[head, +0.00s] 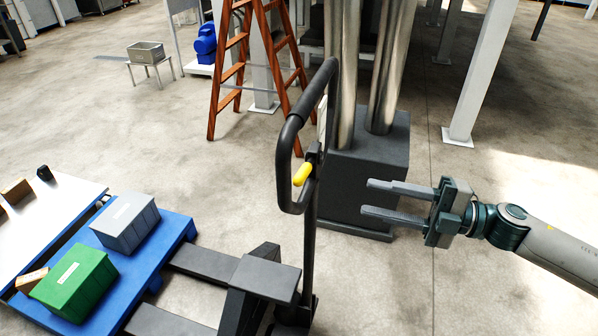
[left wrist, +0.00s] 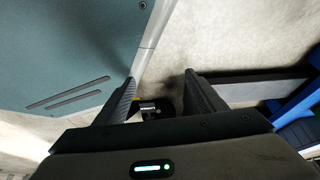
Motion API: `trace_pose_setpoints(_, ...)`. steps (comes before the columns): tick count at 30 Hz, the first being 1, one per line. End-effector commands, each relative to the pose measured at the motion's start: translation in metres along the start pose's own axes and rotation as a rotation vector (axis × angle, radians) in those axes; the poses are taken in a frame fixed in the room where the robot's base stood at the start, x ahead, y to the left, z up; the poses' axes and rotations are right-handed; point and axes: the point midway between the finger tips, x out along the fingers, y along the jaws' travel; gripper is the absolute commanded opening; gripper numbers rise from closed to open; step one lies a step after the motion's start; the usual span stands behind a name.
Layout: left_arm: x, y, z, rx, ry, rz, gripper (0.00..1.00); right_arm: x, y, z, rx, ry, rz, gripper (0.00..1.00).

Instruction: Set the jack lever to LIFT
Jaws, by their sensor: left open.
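The jack lever (head: 302,174) is a small yellow lever inside the lower part of the black loop handle (head: 292,130) of the pallet jack, in the middle of the head view. My right gripper (head: 367,197) is open and empty, to the right of the handle and apart from it, its fingers pointing left. My left gripper is outside the head view. In the left wrist view my left gripper (left wrist: 162,84) is open. A small dark part with a bit of yellow and silver shows beyond its fingers; I cannot tell whether it is the lever.
The jack's forks (head: 205,262) run under a blue pallet (head: 181,230) carrying a grey box (head: 125,222) and a green box (head: 75,284). A dark pedestal (head: 357,185) with metal columns stands behind the handle. A wooden ladder (head: 237,70) stands further back.

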Motion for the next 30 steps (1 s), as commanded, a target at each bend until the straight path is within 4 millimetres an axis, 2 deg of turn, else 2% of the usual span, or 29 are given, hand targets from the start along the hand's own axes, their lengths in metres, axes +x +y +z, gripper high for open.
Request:
trace_pose_setpoints(1, -0.011, -0.001, 0.014, -0.002, -0.037, -0.001, 0.64, -0.005, 0.011, 0.004, -0.008, -0.018, -0.014, 0.36)
trace_pose_setpoints(3, -0.015, -0.001, 0.029, -0.004, -0.07, -0.002, 0.64, -0.01, 0.013, 0.008, -0.013, -0.034, -0.026, 0.36)
trace_pose_setpoints(6, -0.016, -0.001, 0.04, -0.005, -0.092, -0.002, 0.64, -0.013, 0.014, 0.011, -0.017, -0.043, -0.032, 0.36)
trace_pose_setpoints(20, -0.017, -0.002, 0.043, -0.004, -0.099, -0.003, 0.64, -0.011, 0.014, 0.011, -0.018, -0.042, -0.032, 0.36)
trace_pose_setpoints(30, -0.029, -0.005, 0.069, -0.004, -0.166, -0.007, 0.64, 0.013, 0.015, 0.011, -0.018, -0.04, -0.031, 0.36)
